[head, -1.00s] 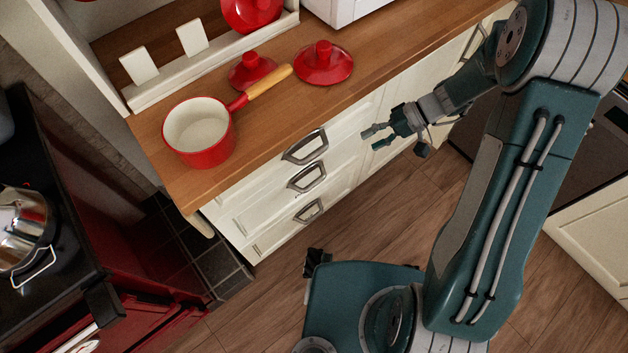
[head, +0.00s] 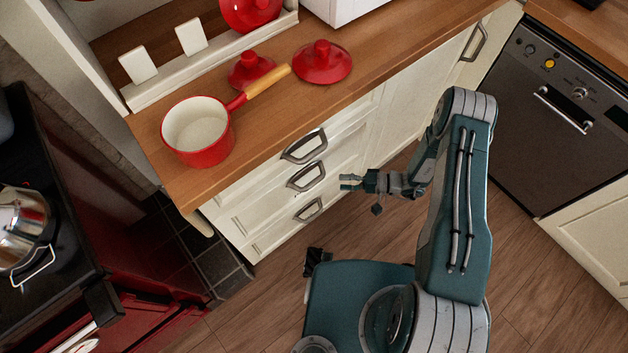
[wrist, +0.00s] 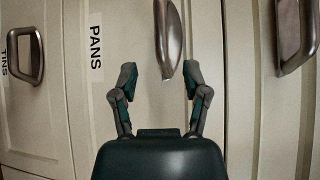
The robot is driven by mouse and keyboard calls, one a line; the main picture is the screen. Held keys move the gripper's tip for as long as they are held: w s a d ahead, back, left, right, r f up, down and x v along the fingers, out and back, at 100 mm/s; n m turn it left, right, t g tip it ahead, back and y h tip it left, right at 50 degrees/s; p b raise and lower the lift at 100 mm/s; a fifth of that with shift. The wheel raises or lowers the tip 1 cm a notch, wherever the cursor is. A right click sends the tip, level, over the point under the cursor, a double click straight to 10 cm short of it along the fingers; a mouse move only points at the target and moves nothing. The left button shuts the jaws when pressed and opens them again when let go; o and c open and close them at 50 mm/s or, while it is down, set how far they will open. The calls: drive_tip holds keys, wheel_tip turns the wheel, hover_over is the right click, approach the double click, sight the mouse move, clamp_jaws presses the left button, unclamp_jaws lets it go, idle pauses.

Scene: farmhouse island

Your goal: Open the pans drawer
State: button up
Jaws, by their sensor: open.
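The pans drawer (wrist: 120,45) carries a white PANS label and a curved metal handle (wrist: 168,35) in the wrist view. It is the middle of three handles there, and it looks closed. In the head view the middle handle (head: 306,176) is on the cream drawer stack. My gripper (head: 346,182) is open and empty, to the right of that handle. In the wrist view the fingers (wrist: 160,78) are spread, with the near end of the PANS handle showing between their tips. I cannot tell whether they touch it.
A TINS drawer handle (wrist: 38,55) is at the left of the wrist view, another handle (wrist: 295,40) at the right. A red saucepan (head: 198,135) and red lids (head: 322,62) stand on the wooden counter (head: 375,55).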

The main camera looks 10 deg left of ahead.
sight(314, 182)
drive_tip(key=a, duration=0.3)
drive_tip(key=a+f, duration=0.1)
drive_tip(key=a, duration=0.2)
drive_tip(key=s+a, duration=0.1)
drive_tip(key=a, duration=0.2)
drive_tip(key=shift+a+f, duration=0.15)
drive_tip(key=shift+a, duration=0.1)
clamp_jaws()
